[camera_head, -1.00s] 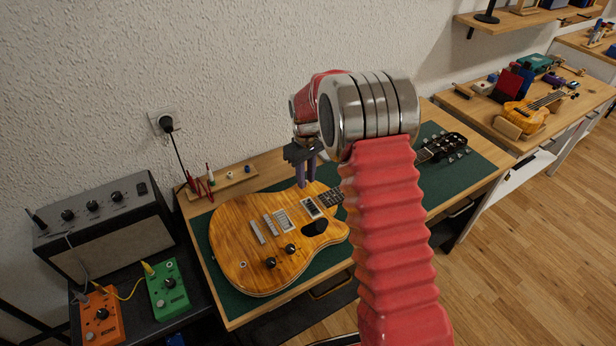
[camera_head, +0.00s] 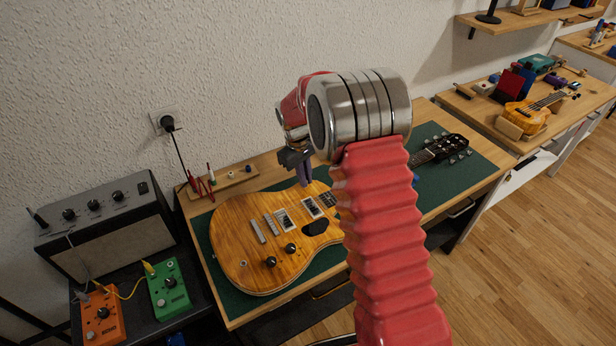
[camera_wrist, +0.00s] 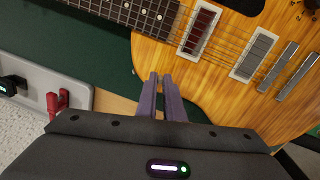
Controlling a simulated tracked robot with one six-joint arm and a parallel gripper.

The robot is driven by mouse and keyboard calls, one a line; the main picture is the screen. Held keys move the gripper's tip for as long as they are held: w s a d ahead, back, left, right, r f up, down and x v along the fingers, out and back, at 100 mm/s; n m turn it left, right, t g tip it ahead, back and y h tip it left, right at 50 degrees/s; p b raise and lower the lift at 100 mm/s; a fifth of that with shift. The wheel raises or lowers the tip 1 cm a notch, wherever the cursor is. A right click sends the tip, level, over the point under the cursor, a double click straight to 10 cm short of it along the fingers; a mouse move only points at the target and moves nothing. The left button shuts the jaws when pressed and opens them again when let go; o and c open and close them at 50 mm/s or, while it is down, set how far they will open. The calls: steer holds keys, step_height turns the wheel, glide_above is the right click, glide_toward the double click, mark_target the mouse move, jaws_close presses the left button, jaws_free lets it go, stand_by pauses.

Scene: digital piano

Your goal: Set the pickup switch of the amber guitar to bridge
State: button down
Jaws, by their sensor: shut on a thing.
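The amber guitar (camera_head: 235,235) lies on its back on a green mat, its neck to the right in the head view. Its body (camera_wrist: 205,85) also shows in the wrist view, with two pickups and the strings. My gripper (camera_head: 306,184) is at the guitar's upper edge by the neck joint. In the wrist view its purple fingers (camera_wrist: 161,76) are close together, their tips at the top near the body's edge. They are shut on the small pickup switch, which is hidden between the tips. Its lever position cannot be seen.
A small tool tray (camera_head: 222,183) with red-handled tools lies behind the guitar. An amplifier (camera_head: 105,225) and green (camera_head: 168,288) and orange (camera_head: 102,316) pedals stand left. A ukulele (camera_head: 530,112) lies on the far right bench. The green mat (camera_head: 480,165) is bare beside the headstock.

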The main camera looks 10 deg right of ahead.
steer(key=shift+s+a+f+t+h, duration=0.15)
steer(key=shift+a+t+h, duration=0.1)
steer(key=shift+h, duration=0.45)
steer(key=shift+s+a+f+t+h, duration=0.1)
steer(key=shift+s+a+t+h, duration=0.1)
steer(key=shift+h, duration=0.5)
steer(key=shift+w, duration=0.1)
steer(key=c, duration=1.9)
jaws_free()
steer(key=shift+a, duration=0.1)
steer(key=shift+r, duration=0.1)
steer(key=v, duration=1.3)
steer(key=shift+r, duration=0.35)
steer(key=shift+a, duration=0.1)
